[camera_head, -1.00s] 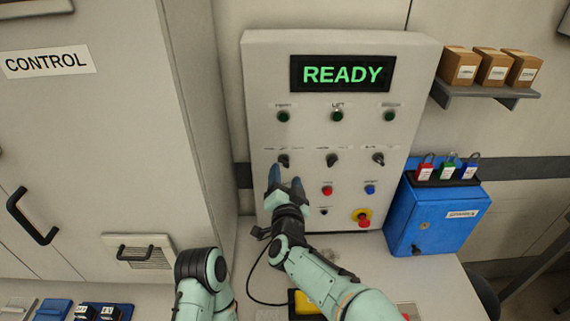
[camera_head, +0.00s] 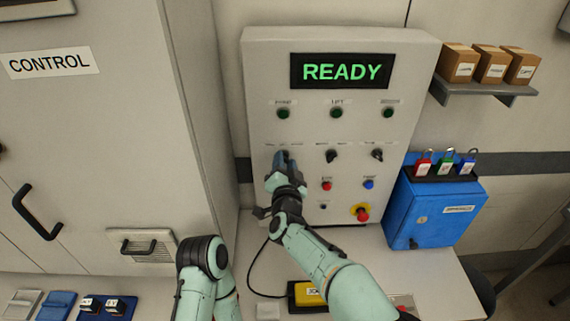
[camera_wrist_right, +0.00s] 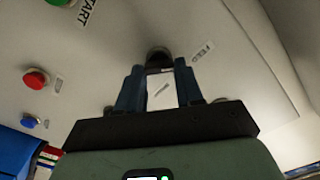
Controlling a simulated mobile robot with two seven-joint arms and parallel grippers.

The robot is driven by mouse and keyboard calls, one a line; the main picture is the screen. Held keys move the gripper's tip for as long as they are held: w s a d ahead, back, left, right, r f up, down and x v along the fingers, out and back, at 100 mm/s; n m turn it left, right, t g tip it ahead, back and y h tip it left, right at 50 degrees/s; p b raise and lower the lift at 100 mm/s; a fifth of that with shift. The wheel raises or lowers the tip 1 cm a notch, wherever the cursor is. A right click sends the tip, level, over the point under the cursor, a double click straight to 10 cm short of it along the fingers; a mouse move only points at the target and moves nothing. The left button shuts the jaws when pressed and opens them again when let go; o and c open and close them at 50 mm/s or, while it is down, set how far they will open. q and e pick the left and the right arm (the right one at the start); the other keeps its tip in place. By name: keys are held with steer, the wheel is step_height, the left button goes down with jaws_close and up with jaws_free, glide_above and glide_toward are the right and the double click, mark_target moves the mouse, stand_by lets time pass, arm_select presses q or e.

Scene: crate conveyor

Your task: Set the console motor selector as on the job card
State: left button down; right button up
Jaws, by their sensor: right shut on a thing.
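The grey console (camera_head: 262,75) stands upright at the back with a green READY display (camera_head: 342,72). It has a row of three dark selector knobs: the left one (camera_head: 284,154), the middle one (camera_head: 331,156) and the right one (camera_head: 377,154). My right gripper (camera_head: 285,162) is at the left knob with its fingers shut on it. In the right wrist view the blue fingers reach up on both sides of a dark round knob (camera_wrist_right: 158,55). The knob's pointer direction is hidden by the fingers. Knob labels are too small to read. My left gripper is out of view.
Below the knobs are a red button (camera_head: 327,185), a blue button (camera_head: 368,184) and a red emergency stop (camera_head: 362,213). A blue box (camera_head: 437,218) with padlocks stands to the right. A yellow-and-black device (camera_head: 309,293) lies on the table below.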

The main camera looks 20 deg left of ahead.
steer(key=shift+f+m+b, duration=0.15)
steer(key=shift+m+b, duration=0.7)
steer(key=shift+m, duration=0.05)
steer(key=shift+m+b, duration=1)
steer(key=shift+m, duration=0.2)
steer(key=m+b, duration=0.2)
steer(key=m, duration=0.2)
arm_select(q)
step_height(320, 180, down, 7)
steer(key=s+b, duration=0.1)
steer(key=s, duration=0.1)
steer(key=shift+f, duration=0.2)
arm_select(e)
steer(key=shift+m, duration=0.8)
steer(key=o, duration=1)
steer(key=shift+o, duration=0.2)
arm_select(q)
steer(key=shift+b, duration=0.3)
arm_select(e)
steer(key=shift+d, duration=0.1)
